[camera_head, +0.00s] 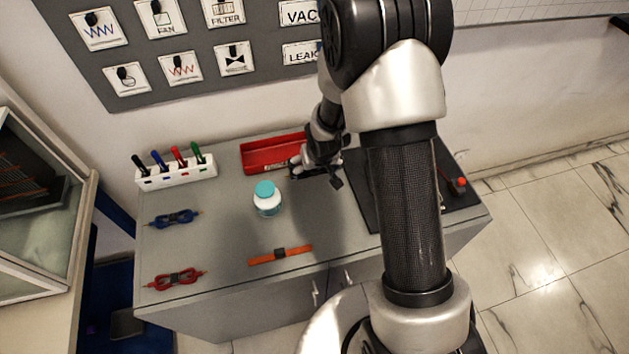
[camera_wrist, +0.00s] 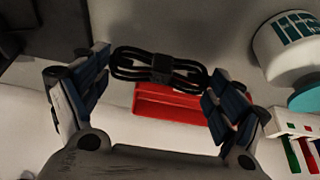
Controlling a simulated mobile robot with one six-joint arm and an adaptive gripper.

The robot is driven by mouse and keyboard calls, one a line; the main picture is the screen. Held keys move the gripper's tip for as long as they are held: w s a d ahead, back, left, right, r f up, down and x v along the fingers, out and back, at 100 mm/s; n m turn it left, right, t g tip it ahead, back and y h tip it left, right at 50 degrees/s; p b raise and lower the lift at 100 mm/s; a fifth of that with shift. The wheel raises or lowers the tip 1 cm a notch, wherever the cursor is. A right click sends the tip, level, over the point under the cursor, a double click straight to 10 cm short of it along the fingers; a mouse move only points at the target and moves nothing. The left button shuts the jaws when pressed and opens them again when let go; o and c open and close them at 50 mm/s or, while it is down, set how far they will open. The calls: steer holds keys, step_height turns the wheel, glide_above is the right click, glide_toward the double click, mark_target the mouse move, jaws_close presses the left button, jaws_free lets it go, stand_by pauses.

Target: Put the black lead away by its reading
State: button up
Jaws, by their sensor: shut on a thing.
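The black lead (camera_wrist: 160,66) is a coiled bundle with a dark band round its middle. In the wrist view it lies between the two fingers of my gripper (camera_wrist: 155,85), which is shut on it. In the head view my gripper (camera_head: 316,175) is low over the grey bench, just in front of the red tray (camera_head: 257,166), and the arm hides much of it. The red tray also shows in the wrist view (camera_wrist: 165,103), beyond the lead. A blue lead (camera_head: 173,218) and a red lead (camera_head: 175,279) lie at the bench's left. No reading is legible.
A white jar with a teal cap (camera_head: 267,199) stands mid-bench, left of my gripper. A white marker rack (camera_head: 176,174) stands at the back left. An orange strap (camera_head: 280,254) lies near the front edge. A dark mat (camera_head: 362,206) covers the right part.

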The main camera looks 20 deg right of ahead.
mark_target(315, 174)
steer(key=shift+f+b, duration=1.2)
steer(key=shift+f, duration=0.85)
steer(key=shift+f, duration=0.1)
steer(key=shift+f, duration=0.2)
steer(key=o, duration=1.2)
steer(key=shift+r, duration=0.1)
